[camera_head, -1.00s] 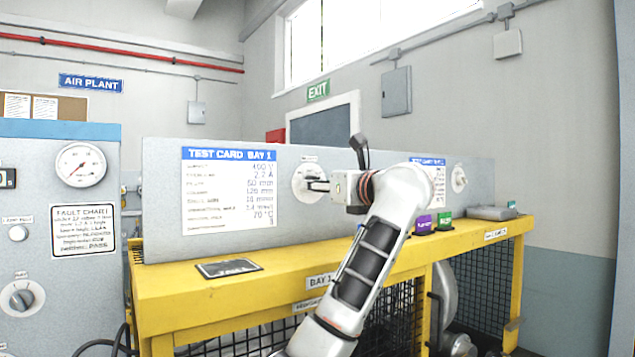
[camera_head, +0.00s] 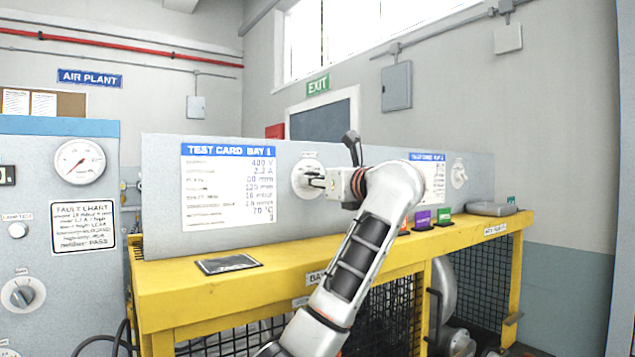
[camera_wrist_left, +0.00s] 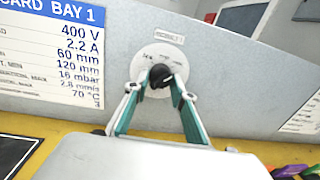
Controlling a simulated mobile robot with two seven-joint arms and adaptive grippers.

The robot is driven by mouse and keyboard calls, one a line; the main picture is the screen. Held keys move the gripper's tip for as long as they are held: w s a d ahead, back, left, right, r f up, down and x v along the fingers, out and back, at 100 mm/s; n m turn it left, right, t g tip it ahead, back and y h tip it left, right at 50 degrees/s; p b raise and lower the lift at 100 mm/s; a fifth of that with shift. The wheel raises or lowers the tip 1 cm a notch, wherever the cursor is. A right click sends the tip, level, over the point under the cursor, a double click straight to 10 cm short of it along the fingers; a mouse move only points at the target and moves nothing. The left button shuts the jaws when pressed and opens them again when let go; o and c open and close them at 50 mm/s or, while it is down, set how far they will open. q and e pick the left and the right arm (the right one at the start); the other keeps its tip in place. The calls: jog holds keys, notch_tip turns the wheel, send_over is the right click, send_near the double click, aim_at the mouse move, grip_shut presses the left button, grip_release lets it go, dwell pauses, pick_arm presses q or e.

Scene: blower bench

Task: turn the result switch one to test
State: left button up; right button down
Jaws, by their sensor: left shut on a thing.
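The result switch of bay 1 is a black knob (camera_wrist_left: 160,76) on a round white dial (camera_head: 304,179), set in the grey upright panel (camera_head: 360,160) to the right of the test card. My left gripper (camera_head: 318,183) faces the panel at this switch. In the left wrist view its two green-edged fingers (camera_wrist_left: 158,88) close on the sides of the knob. The knob looks tilted to one side. The small lettering around the dial is too small to read surely. My right gripper is not in view.
The yellow bench (camera_head: 200,290) runs below the panel, with a dark tablet-like plate (camera_head: 228,263) on it. A second dial (camera_head: 459,174) sits on the panel's right part.

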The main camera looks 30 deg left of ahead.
pick_arm(q)
jog(key=shift+n, duration=0.3)
jog(key=n+b, duration=0.1)
jog(key=n, duration=0.7)
jog(key=shift+w+y, duration=0.1)
jog(key=shift+y, duration=0.2)
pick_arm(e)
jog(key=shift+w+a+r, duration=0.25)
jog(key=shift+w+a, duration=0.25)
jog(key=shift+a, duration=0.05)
pick_arm(q)
jog(key=o, duration=1.1)
jog(key=shift+d, duration=0.1)
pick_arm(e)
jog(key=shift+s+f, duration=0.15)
